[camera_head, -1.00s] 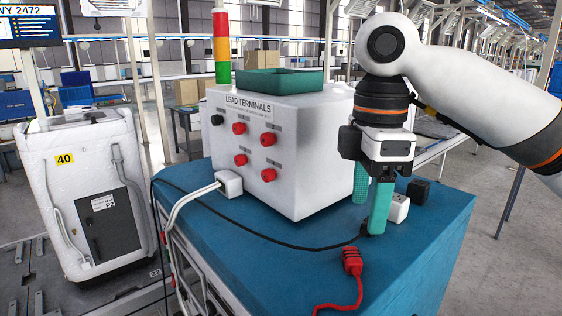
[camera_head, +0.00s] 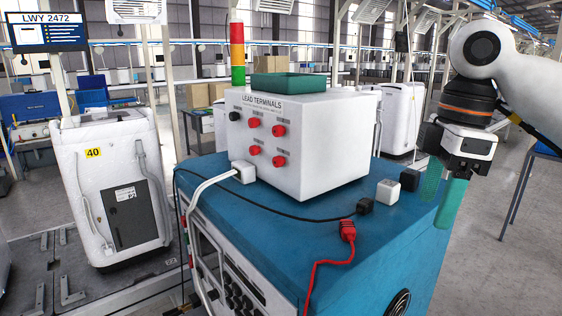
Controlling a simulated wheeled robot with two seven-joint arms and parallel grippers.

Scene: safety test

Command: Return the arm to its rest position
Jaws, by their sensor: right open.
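My right arm (camera_head: 487,62) comes in from the upper right. Its gripper (camera_head: 441,201) has two green fingers pointing down and apart, with nothing between them. It hangs by the right edge of the blue bench top (camera_head: 330,222), to the right of the white plug and the black plug. My left gripper is not in view. The white lead terminals box (camera_head: 318,148) stands on the bench with red knobs and one black knob on its face.
A red plug (camera_head: 347,230) with a red cable, a black plug (camera_head: 365,206), a white plug (camera_head: 388,191) and another black plug (camera_head: 410,180) lie on the bench. A green tray (camera_head: 287,86) tops the box. A white machine (camera_head: 112,180) stands left. Floor is open at right.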

